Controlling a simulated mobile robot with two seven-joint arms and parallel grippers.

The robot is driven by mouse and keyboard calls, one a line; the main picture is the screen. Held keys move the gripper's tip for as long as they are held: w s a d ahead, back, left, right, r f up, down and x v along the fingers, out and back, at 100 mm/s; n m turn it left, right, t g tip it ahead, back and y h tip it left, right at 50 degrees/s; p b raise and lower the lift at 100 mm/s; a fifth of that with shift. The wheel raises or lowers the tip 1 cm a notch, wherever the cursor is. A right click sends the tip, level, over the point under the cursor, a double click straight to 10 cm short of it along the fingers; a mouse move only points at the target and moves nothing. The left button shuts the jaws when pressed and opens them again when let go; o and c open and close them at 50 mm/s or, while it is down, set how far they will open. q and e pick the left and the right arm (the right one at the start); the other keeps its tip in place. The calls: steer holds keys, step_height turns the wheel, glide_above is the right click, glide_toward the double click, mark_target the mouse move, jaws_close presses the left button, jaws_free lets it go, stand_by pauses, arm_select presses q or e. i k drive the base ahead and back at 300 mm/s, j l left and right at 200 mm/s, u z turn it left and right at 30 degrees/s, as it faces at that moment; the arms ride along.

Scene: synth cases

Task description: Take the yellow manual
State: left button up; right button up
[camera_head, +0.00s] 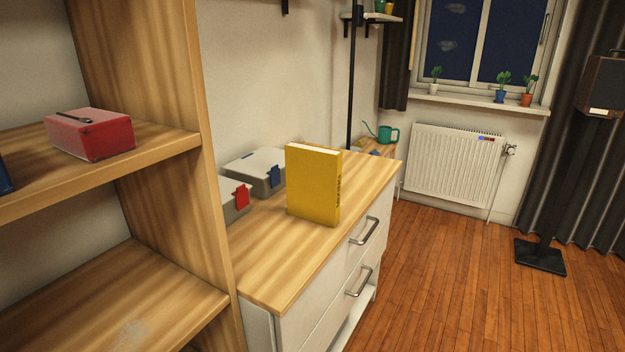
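The yellow manual (313,186) stands upright on the wooden top of a white drawer cabinet (270,267). Its front cover and its spine, with dark lettering, face the camera. Neither of my grippers shows in the head view, and nothing is touching the manual in sight.
Grey-white boxes with a blue tag (275,176) and a red tag (242,196) sit behind and left of the manual. A wooden shelf unit (165,120) at left holds a red box (90,133). Wooden floor (440,290) right of the cabinet is clear. A black stand (540,256) is far right.

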mark_target(314, 173)
steer(key=i+l+u, duration=0.1)
steer(key=u, duration=0.25)
steer(key=i+l+u, duration=0.1)
steer(key=l+u, duration=0.25)
steer(key=i+l+u, duration=0.1)
steer(key=u, duration=0.25)
steer(key=l+u, duration=0.5)
steer(key=l, duration=1.8)
